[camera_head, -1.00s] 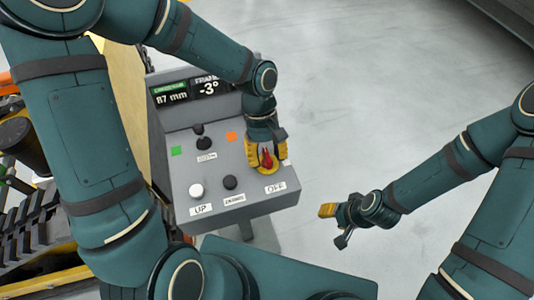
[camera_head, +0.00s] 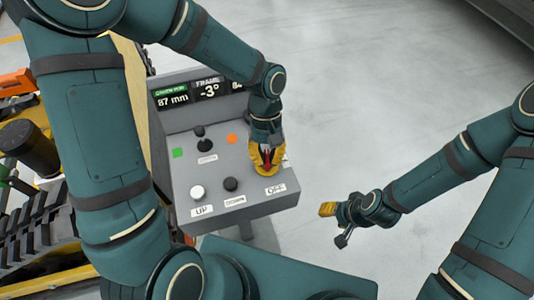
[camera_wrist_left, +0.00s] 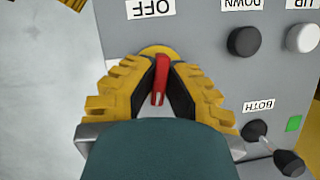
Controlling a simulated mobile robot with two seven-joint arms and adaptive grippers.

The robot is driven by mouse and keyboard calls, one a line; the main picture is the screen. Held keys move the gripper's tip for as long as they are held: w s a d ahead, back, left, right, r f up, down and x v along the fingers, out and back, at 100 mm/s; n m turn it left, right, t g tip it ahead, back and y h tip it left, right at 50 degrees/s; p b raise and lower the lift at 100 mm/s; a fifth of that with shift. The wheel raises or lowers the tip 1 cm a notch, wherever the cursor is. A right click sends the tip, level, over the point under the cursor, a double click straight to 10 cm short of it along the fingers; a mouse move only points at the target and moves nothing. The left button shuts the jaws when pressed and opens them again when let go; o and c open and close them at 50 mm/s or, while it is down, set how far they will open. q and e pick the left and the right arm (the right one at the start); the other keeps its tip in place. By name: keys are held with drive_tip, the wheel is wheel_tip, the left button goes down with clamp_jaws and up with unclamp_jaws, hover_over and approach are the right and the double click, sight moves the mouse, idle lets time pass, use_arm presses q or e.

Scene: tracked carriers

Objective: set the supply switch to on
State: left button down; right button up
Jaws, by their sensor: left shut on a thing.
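The supply switch has a red handle (camera_wrist_left: 161,80) on a round yellow plate (camera_wrist_left: 158,51), by the OFF label (camera_wrist_left: 150,8) on the grey control panel. My left gripper (camera_head: 267,165) is shut on the red handle; in the left wrist view its yellow fingers (camera_wrist_left: 160,85) close in on it from both sides. In that view the handle's tip points toward the gripper's palm. My right gripper (camera_head: 328,210) is over the floor, right of the panel and apart from it; its finger gap is too small to tell.
The panel (camera_head: 262,203) also carries a white UP button (camera_head: 198,192), a black DOWN button (camera_head: 230,184), a black lever (camera_head: 204,144), and green and orange squares. A display (camera_head: 193,90) reads 87 mm and -3°. Floor at right is clear.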

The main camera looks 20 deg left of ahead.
use_arm(q)
drive_tip(key=m+y+p, duration=0.1)
drive_tip(key=m, duration=0.2)
drive_tip(key=shift+m+y, duration=0.3)
drive_tip(key=shift+m, duration=0.1)
drive_tip(key=m+y, duration=0.1)
drive_tip(key=m, duration=0.2)
drive_tip(key=shift+m, duration=0.3)
drive_tip(key=m+y, duration=0.1)
drive_tip(key=m, duration=0.2)
drive_tip(key=shift+m+y+p, duration=0.3)
drive_tip(key=shift+m+t+y, duration=0.6)
drive_tip(key=shift+m+t, duration=0.2)
drive_tip(key=shift+m, duration=1.2)
drive_tip(key=c, duration=1)
unclamp_jaws()
